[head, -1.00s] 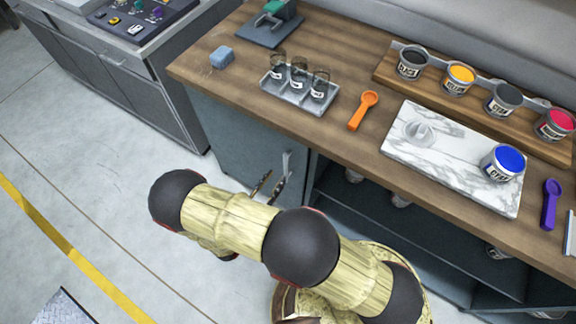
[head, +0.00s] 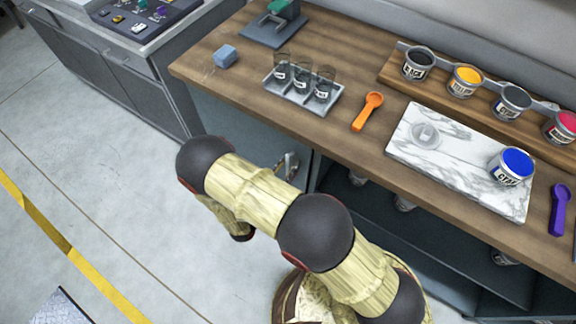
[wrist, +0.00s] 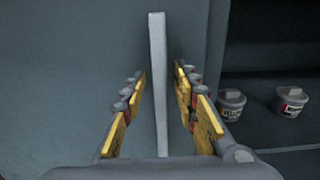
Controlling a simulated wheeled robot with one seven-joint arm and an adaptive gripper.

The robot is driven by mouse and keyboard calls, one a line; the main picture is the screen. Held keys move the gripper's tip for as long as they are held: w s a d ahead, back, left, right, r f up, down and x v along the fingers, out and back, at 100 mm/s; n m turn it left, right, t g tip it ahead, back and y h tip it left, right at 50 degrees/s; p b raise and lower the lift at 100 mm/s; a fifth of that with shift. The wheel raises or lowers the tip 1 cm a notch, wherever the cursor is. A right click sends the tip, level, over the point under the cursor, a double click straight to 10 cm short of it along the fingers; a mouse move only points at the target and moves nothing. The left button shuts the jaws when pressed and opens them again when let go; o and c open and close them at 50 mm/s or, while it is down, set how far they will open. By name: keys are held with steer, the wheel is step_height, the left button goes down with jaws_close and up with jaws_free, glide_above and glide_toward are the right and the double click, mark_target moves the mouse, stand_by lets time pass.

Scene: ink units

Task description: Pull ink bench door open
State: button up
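The ink bench door (head: 240,130) is the blue-grey panel under the left part of the wooden counter. It looks shut, in line with the bench front. In the wrist view, its pale upright handle (wrist: 158,60) stands out from the door panel (wrist: 80,70). My gripper (wrist: 161,95) is open, with one yellow-padded finger on each side of the handle. A gap shows between each finger and the bar. In the head view, my arm hides most of the gripper, and only a small part of the handle (head: 291,162) shows.
An open shelf bay (head: 430,225) right of the door holds several tins, two showing in the wrist view (wrist: 230,103). The counter (head: 350,150) carries a jar tray (head: 318,108), an orange scoop (head: 368,110) and a marble slab (head: 455,180). Free floor (head: 120,190) lies left.

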steer(key=shift+c, duration=1.2)
steer(key=c, duration=0.4)
jaws_close()
